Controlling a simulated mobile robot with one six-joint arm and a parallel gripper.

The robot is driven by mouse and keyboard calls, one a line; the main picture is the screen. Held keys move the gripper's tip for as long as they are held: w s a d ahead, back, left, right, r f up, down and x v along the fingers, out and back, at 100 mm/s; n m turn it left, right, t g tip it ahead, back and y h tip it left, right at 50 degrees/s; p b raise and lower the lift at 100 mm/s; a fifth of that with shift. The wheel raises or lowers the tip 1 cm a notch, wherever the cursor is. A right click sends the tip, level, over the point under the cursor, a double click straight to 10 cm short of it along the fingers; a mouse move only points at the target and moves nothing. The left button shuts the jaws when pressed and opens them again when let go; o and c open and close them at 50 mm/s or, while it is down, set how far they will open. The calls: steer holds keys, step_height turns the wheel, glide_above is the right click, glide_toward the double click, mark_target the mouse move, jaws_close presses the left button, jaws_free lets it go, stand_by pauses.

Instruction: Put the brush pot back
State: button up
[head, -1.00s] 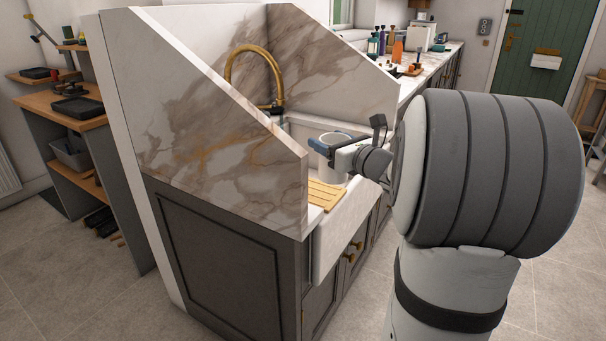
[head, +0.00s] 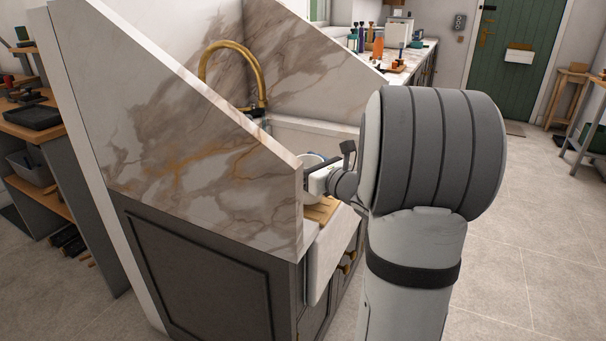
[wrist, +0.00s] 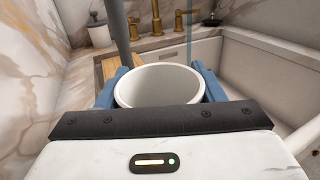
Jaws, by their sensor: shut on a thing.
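The white brush pot (wrist: 158,86) is upright and looks empty in the wrist view, with its round rim facing up. My gripper (wrist: 160,82) is shut on it, one blue finger on each side. In the head view the pot (head: 312,160) shows only in part, just past the front edge of the marble side panel. The panel and my own arm hide most of my gripper there. Below the pot is a slatted wooden board (head: 322,210) near the sink's front. I cannot tell whether the pot touches anything beneath it.
The tall marble panel (head: 190,130) stands close on the left. The white sink (wrist: 270,75) lies to the right in the wrist view, with brass taps (wrist: 157,18) behind. A white dispenser (wrist: 98,32) stands at the back left. Open floor (head: 540,230) lies right.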

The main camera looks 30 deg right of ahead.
steer(key=shift+f, duration=0.8)
steer(key=shift+f, duration=0.1)
steer(key=o, duration=1.3)
steer(key=shift+o, duration=0.2)
